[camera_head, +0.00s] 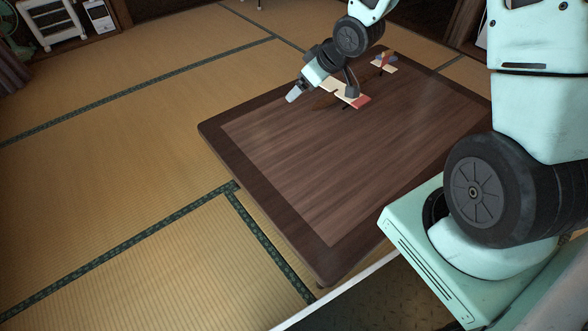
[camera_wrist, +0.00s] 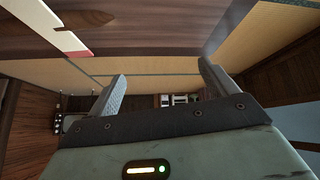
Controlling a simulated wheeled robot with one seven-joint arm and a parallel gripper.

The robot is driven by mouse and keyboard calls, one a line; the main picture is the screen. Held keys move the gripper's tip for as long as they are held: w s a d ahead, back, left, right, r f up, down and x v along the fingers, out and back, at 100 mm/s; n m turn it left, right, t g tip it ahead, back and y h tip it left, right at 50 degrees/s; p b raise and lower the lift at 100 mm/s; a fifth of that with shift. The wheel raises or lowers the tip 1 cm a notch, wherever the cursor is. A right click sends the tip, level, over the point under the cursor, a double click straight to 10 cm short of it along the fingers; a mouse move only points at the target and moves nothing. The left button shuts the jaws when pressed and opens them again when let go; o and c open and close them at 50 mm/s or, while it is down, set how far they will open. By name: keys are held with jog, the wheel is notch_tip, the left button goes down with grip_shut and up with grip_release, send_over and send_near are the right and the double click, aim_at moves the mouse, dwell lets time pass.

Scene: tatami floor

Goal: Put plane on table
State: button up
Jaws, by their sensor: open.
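The toy plane (camera_head: 352,99) is at the far side of the dark wooden table (camera_head: 300,165) and appears to rest on its top. Its pale wing has a red end, and its tail shows behind. My arm hides part of it. My gripper (camera_head: 293,93) is just left of the plane, above the table's far left part, apart from it. In the wrist view, the gripper (camera_wrist: 161,84) is open, with nothing between its fingers. The plane's white and red wing (camera_wrist: 52,27) shows at the upper left there, outside the fingers.
The near and middle table top is bare. Open tatami floor (camera_head: 110,170) lies to the left. A white shelf unit (camera_head: 52,24) and a white box-like thing (camera_head: 100,15) stand at the far left.

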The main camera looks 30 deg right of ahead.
jog(key=s+a+r+n+g, duration=0.1)
jog(key=s+a+r+g, duration=0.15)
jog(key=s+a, duration=0.5)
jog(key=s+a+r+n+g, duration=0.1)
jog(key=s+a+r, duration=0.3)
jog(key=s+a, duration=0.3)
jog(key=s+a+r+g, duration=0.1)
jog(key=s+a, duration=0.2)
jog(key=s, duration=0.4)
jog(key=s+a+r+g+h, duration=0.1)
jog(key=s+a+r+g, duration=0.1)
jog(key=s, duration=0.6)
jog(key=shift+a+n, duration=0.4)
jog(key=shift+a, duration=0.35)
jog(key=shift+r+g, duration=0.1)
jog(key=shift+g, duration=0.15)
notch_tip(320, 180, up, 40)
jog(key=p, duration=4)
jog(key=shift+r, duration=0.15)
